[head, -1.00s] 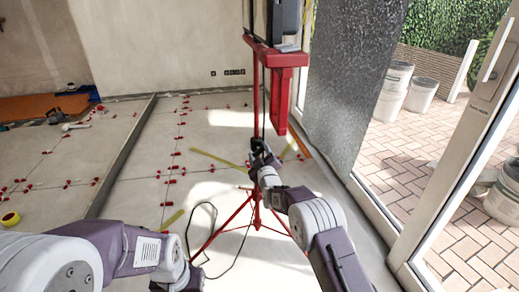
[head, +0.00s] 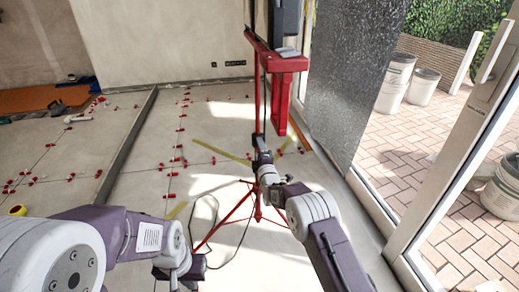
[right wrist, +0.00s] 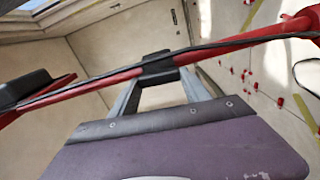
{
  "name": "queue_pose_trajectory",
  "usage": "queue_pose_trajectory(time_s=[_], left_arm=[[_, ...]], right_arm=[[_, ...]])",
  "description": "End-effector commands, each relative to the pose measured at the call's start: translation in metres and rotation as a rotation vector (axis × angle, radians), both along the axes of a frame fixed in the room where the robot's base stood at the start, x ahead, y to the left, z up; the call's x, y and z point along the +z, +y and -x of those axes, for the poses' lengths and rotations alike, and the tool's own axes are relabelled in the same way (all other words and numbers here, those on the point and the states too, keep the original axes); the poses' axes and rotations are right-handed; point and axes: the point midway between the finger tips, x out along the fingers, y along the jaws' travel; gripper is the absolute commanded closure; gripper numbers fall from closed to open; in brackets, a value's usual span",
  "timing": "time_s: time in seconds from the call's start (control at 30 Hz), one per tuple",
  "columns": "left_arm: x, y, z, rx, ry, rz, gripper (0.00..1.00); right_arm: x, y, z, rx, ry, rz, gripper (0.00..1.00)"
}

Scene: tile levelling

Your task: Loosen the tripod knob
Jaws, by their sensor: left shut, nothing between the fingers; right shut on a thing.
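The red tripod (head: 257,205) stands on the floor in the middle of the head view, its legs spread and its post upright. A black knob and collar (head: 257,141) sits partway up the post. My right gripper (head: 261,149) is shut on the knob, which my gripper partly hides. In the right wrist view the grey fingertips (right wrist: 157,88) reach to the black collar (right wrist: 156,67) on the red post. My left gripper (head: 184,280) is low at the left, away from the tripod, shut and empty, its fingertips hard to make out.
A red bracket (head: 280,62) carrying a dark device tops the post. A black cable (head: 212,215) lies on the floor left of the tripod. Red tile clips (head: 178,160) dot the floor. A grey panel (head: 350,70) and glass door frame (head: 440,190) stand to the right.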

Motion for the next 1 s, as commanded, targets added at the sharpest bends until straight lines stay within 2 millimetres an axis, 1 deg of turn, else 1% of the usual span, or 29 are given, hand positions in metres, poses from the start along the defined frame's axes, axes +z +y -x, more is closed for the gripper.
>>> queue_pose_trajectory(time_s=[0.3, 0.73, 0.77, 0.8, 0.83, 1.0], left_arm=[[0.0024, -0.0001, 0.0000, 0.000, 0.000, 0.000, 1.00], [0.0024, -0.0001, -0.0001, 0.000, 0.000, 0.000, 1.00], [0.0024, -0.0001, -0.0001, 0.000, 0.000, 0.000, 1.00], [0.0024, 0.0000, -0.0001, 0.000, 0.000, 0.000, 1.00], [0.0024, 0.0000, 0.0000, 0.000, 0.000, 0.000, 1.00], [0.0024, -0.0001, 0.0000, 0.000, 0.000, 0.000, 1.00]], right_arm=[[-0.0014, 0.0007, 0.0003, 0.001, -0.012, 0.069, 0.86], [-0.0019, 0.0007, 0.0004, 0.001, -0.013, 0.074, 0.86], [-0.0019, 0.0007, 0.0004, 0.001, -0.012, 0.074, 0.37], [-0.0019, 0.0007, 0.0004, 0.001, -0.012, 0.074, 0.26], [-0.0019, 0.0007, 0.0003, 0.001, -0.013, 0.074, 0.24], [-0.0013, 0.0004, 0.0002, 0.001, -0.014, 0.074, 0.24]])
